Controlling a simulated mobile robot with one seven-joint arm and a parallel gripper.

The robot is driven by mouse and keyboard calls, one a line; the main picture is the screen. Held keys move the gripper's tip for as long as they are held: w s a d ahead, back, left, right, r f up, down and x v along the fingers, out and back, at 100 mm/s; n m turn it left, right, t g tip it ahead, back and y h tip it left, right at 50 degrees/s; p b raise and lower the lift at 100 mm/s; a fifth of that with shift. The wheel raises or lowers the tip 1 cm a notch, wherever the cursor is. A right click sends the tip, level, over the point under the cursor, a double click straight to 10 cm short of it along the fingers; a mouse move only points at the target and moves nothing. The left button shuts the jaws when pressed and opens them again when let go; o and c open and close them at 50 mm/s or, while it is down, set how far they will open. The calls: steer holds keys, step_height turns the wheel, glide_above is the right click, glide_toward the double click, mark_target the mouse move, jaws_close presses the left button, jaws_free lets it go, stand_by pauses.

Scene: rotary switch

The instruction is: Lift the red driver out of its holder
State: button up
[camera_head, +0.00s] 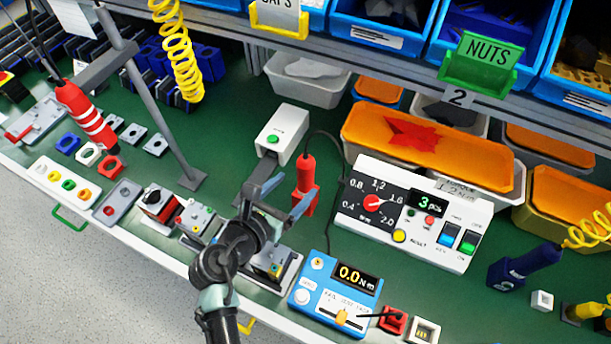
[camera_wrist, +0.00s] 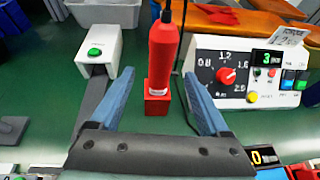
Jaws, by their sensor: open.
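The red driver (camera_head: 306,172) stands upright in a small red holder (camera_head: 302,204) on the green bench, with a black cable at its top. In the wrist view the driver (camera_wrist: 163,55) rises from the holder (camera_wrist: 157,103) in the middle of the picture. My gripper (camera_head: 291,197) is open, its two blue-grey fingers pointing toward the driver. In the wrist view my gripper (camera_wrist: 157,92) has one finger left and one right of the driver and holder, with gaps on both sides. Nothing is held. The driver's lower end is hidden inside the holder.
A white control box (camera_head: 415,213) with a red dial stands right of the driver. A white box with a green button (camera_head: 275,139) stands to its left. A blue torque meter (camera_head: 336,290) sits in front. Orange-lidded bins (camera_head: 440,145) stand behind.

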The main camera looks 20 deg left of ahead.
steer(key=x, duration=0.9)
steer(key=shift+f+b, duration=0.2)
steer(key=shift+b, duration=0.15)
steer(key=shift+s, duration=0.1)
jaws_close()
steer(key=shift+r, duration=0.1)
